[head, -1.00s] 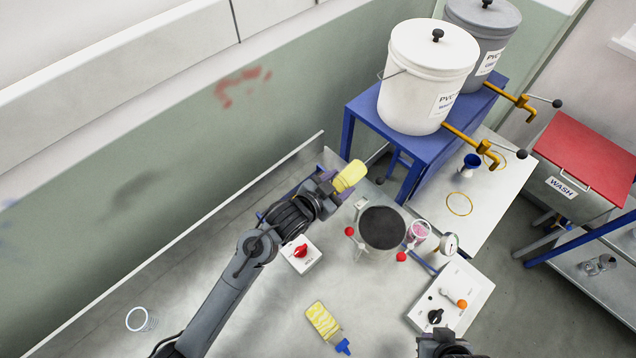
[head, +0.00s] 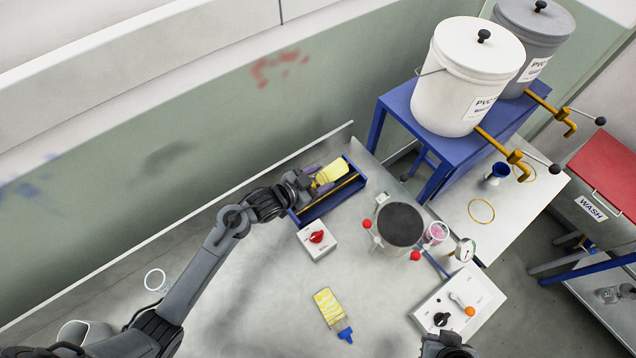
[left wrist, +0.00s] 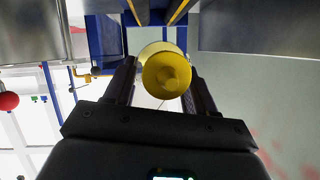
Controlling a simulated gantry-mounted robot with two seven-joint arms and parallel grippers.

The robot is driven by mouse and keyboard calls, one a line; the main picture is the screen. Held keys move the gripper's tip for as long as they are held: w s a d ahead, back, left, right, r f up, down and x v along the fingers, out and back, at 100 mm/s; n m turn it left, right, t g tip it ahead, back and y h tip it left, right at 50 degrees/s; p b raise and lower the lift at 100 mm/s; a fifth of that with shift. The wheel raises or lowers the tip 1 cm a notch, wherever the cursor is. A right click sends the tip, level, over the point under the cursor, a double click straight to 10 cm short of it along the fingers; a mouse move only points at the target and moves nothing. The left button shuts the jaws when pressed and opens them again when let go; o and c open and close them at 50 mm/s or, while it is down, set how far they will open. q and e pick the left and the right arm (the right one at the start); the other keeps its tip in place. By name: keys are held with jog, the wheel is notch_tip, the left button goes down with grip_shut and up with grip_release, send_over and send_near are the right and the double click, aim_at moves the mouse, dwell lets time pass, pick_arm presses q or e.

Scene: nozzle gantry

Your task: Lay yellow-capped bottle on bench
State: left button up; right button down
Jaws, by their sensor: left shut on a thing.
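My left gripper (head: 308,182) is shut on a yellow bottle (head: 330,173) and holds it over or just at the blue tray (head: 345,190) at the back of the bench (head: 255,285). In the left wrist view the yellow cap (left wrist: 167,76) faces the camera between the two fingers (left wrist: 160,95), with the bottle's body mostly hidden behind it. I cannot tell whether the bottle touches the tray. Another bottle, yellow-striped with a blue cap (head: 328,307), lies on the bench. Only a dark part of my right arm shows at the bottom edge.
A switch box with a red knob (head: 317,238) sits just in front of the tray. A dark-topped round pot (head: 400,226), a pink-filled cup (head: 437,232) and a control panel (head: 458,303) stand to the right. A clear cup (head: 156,280) is at left.

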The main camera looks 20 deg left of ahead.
pick_arm(q)
jog(key=shift+a+f, duration=0.25)
jog(key=shift+f, duration=1)
jog(key=shift+f+p, duration=0.3)
jog(key=shift+f, duration=0.25)
jog(key=shift+f, duration=0.15)
jog(key=shift+f, duration=0.15)
jog(key=o, duration=1.1)
